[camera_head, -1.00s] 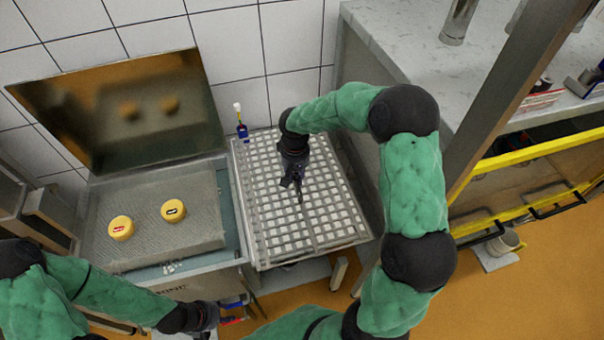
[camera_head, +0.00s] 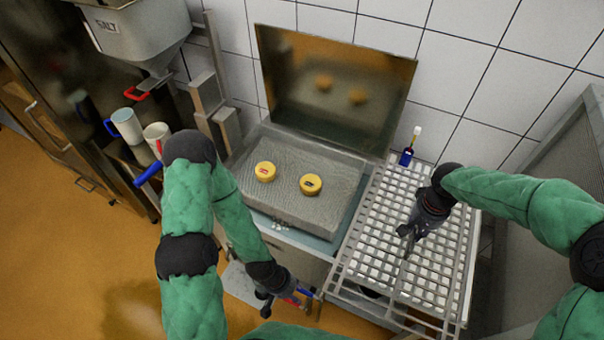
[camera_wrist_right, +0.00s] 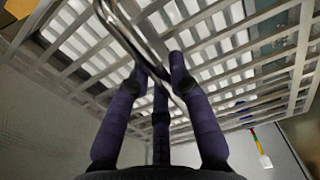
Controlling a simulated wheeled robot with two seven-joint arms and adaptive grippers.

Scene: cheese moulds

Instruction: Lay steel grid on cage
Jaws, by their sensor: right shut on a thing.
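The steel grid (camera_head: 345,285), a lattice of grey bars, lies across the right side of the head view, over pale square shapes. It fills much of the right wrist view (camera_wrist_right: 250,45). My right gripper (camera_head: 406,240) is above the grid's middle. In the wrist view its fingers (camera_wrist_right: 160,75) are closed around a curved metal bar on the grid. The cage is largely hidden beneath the grid, and I cannot tell whether the two touch.
Left of the grid stands a steel basin (camera_head: 285,205) with two yellow cheeses (camera_head: 265,171) (camera_head: 311,184) and a raised lid (camera_head: 335,85). A small blue bottle (camera_head: 406,156) stands behind the grid. Mugs (camera_head: 126,125) and a salt hopper (camera_head: 135,35) are at left.

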